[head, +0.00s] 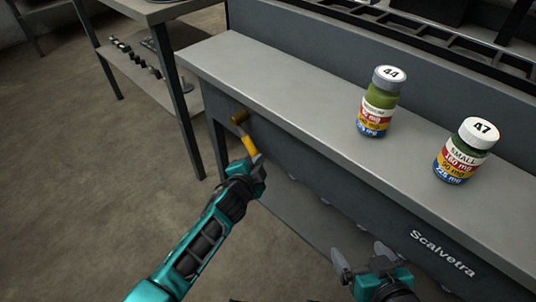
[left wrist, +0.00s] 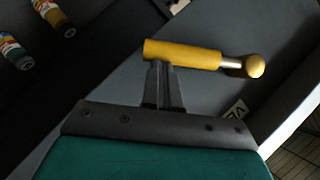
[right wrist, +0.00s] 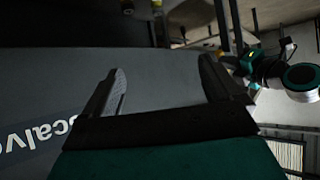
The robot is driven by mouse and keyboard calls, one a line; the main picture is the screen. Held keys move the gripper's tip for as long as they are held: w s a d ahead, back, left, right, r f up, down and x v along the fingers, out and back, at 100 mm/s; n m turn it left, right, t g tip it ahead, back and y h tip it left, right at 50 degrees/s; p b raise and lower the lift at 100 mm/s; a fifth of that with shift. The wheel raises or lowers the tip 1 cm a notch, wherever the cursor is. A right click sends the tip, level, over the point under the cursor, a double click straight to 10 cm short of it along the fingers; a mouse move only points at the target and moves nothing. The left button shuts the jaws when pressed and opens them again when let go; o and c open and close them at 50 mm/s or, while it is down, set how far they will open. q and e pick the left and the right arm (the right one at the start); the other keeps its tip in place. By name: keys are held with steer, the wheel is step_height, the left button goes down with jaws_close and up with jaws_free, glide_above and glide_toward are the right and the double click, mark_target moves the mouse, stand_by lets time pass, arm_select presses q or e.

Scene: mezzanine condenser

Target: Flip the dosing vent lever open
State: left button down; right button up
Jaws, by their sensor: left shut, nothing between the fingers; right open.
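The dosing vent lever (head: 250,145) sticks out from the front of the grey bench, with a yellow grip and a brass-coloured pivot (head: 239,117). In the head view it slants down and to the right from the pivot. My left gripper (head: 257,162) is shut and empty at the lever's lower end. In the left wrist view its closed fingertips (left wrist: 160,68) are right at the edge of the yellow grip (left wrist: 185,54); I cannot tell whether they touch. My right gripper (head: 362,257) is open and empty before the bench front, low in the head view; its spread fingers show in the right wrist view (right wrist: 163,75).
Two labelled bottles stand on the bench top, one marked 44 (head: 378,103) and one marked 47 (head: 466,151). A partly visible label (left wrist: 237,110) is on the panel near the lever. A metal shelf table (head: 150,12) stands at the left. Open floor lies left of the bench.

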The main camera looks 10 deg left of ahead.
arm_select(q)
steer(key=w+a+f+b, duration=0.3)
steer(key=a+f+b, duration=0.1)
steer(key=a+f, duration=0.1)
steer(key=shift+w+m, duration=0.3)
arm_select(e)
steer(key=f, duration=0.2)
steer(key=a+f, duration=0.1)
steer(key=shift+w, duration=0.25)
arm_select(q)
steer(key=shift+a, duration=0.2)
arm_select(e)
steer(key=shift+r+y, duration=0.1)
steer(key=shift+y, duration=0.2)
